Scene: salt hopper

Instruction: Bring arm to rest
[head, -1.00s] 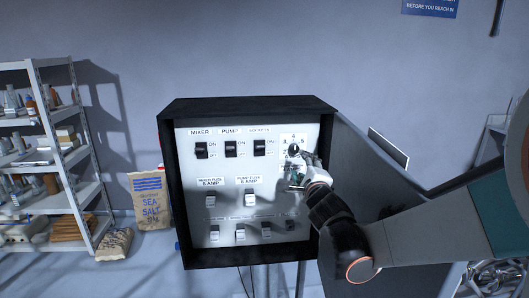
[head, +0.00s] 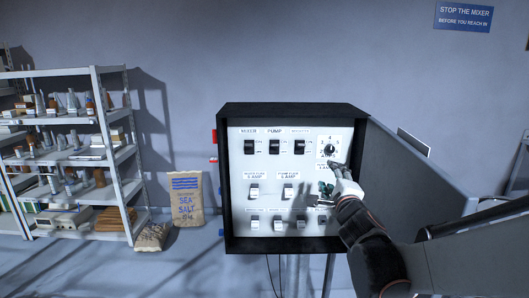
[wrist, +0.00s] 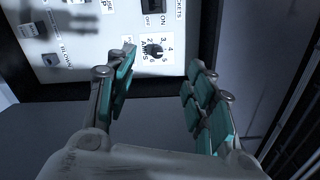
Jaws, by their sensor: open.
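My gripper (head: 332,184) is in front of the right side of the control panel, below the round dial (head: 330,148) marked in amps. In the wrist view its teal-padded fingers (wrist: 158,100) are spread wide with nothing between them. The dial (wrist: 153,50) shows beyond the fingertips there, apart from them. My arm comes in from the lower right. The open panel box (head: 236,244) has a black frame and a white face with switches and fuses. My gripper hides part of the panel's lower right.
The box's open door (head: 415,180) stands to the right, close to my arm. A sea salt sack (head: 186,200) and a smaller sack (head: 152,237) sit on the floor at left by a metal shelf (head: 118,158). A blue sign (head: 464,17) hangs on the wall.

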